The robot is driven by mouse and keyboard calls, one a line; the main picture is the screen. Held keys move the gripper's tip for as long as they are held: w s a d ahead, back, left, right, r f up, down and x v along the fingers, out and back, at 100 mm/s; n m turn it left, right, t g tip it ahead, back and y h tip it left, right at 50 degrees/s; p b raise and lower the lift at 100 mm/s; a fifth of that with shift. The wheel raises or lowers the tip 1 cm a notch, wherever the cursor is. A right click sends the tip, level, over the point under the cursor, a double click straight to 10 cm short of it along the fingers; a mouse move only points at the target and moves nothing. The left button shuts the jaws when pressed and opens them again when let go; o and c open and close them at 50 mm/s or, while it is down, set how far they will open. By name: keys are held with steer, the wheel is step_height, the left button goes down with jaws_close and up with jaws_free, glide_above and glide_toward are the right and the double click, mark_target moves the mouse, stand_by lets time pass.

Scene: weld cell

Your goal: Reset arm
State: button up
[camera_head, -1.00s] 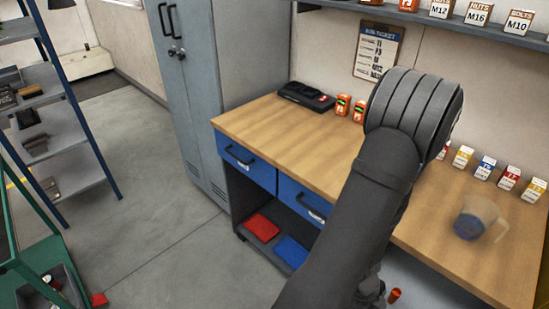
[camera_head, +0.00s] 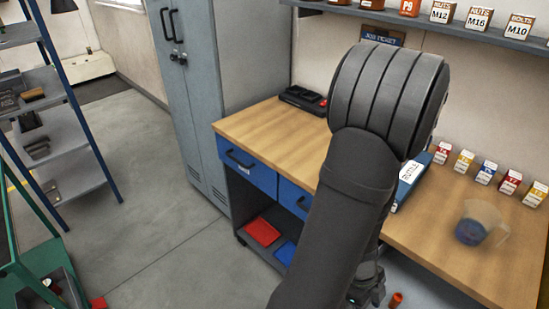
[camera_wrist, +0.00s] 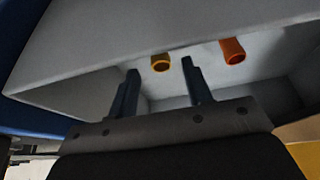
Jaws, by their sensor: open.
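My gripper shows in the wrist view (camera_wrist: 162,82), its two dark fingers apart with nothing between them. It faces the inside of a pale grey bin or drawer (camera_wrist: 80,80). A yellow-orange cylindrical piece (camera_wrist: 160,63) and an orange-red one (camera_wrist: 232,51) are beyond the fingertips, apart from them. In the head view my dark arm crosses the workbench and hides its middle; the gripper's fingers are not visible there. An orange piece (camera_head: 396,300) shows low beside my arm.
The wooden workbench (camera_head: 265,122) holds a black device (camera_head: 303,100), a blue box (camera_head: 411,180), several small labelled boxes and a clear jug (camera_head: 478,222). A shelf (camera_head: 500,38) with boxes hangs above.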

steer(key=v, duration=0.5)
steer(key=x, duration=1.2)
steer(key=shift+a, duration=0.1)
step_height(320, 180, up, 21)
stand_by(0.9)
steer(key=shift+w, duration=0.1)
